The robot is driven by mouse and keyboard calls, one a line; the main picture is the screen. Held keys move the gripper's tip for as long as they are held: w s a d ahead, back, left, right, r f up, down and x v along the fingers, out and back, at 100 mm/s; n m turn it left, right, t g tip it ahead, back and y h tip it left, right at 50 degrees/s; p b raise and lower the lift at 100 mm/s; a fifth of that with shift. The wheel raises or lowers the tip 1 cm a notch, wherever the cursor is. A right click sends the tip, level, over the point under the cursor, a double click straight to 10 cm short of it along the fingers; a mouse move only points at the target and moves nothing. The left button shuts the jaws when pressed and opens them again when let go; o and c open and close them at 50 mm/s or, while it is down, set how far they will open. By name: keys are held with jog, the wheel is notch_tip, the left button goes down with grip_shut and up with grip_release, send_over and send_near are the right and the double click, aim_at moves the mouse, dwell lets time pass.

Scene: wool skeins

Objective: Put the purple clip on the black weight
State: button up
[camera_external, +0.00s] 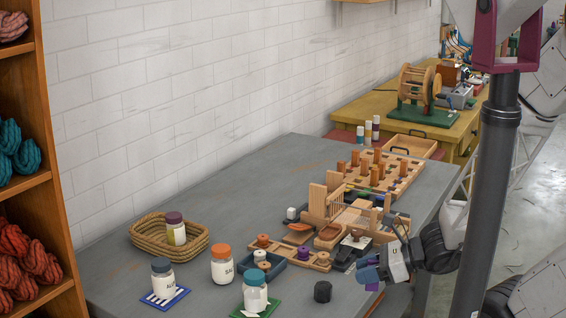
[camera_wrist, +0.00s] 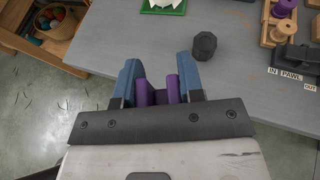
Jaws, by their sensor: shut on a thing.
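My gripper (camera_wrist: 158,76) has blue fingers and is shut on the purple clip (camera_wrist: 144,92). Two upright purple parts of the clip show between the fingers in the wrist view; its lower part is hidden by the gripper body. In the external view my gripper (camera_external: 367,273) is at the table's front edge, with a bit of the purple clip (camera_external: 372,287) showing below it. The black weight (camera_external: 322,291) is a small faceted block standing on the grey table, left of my gripper. In the wrist view the weight (camera_wrist: 204,46) is ahead and to the right, apart from the clip, with nothing on it.
A white jar with a teal lid (camera_external: 255,292) stands on a green mat left of the weight. Wooden spool holders (camera_external: 318,262) and a small loom (camera_external: 335,205) stand behind. A wicker basket (camera_external: 150,243) is at the left. Bare table surrounds the weight.

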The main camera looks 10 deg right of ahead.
jog(key=w+a, duration=0.2)
jog(key=w, duration=0.1)
jog(key=w+a+f, duration=0.1)
jog(key=w+a, duration=0.2)
jog(key=w, duration=0.1)
jog(key=w+a, duration=0.2)
jog(key=w, duration=0.2)
jog(key=shift+a+f, duration=0.15)
jog(key=shift+a, duration=0.2)
jog(key=shift+f, duration=0.15)
jog(key=shift+f, duration=1.6)
jog(key=shift+f, duration=0.15)
jog(key=o, duration=0.9)
jog(key=shift+r, duration=0.2)
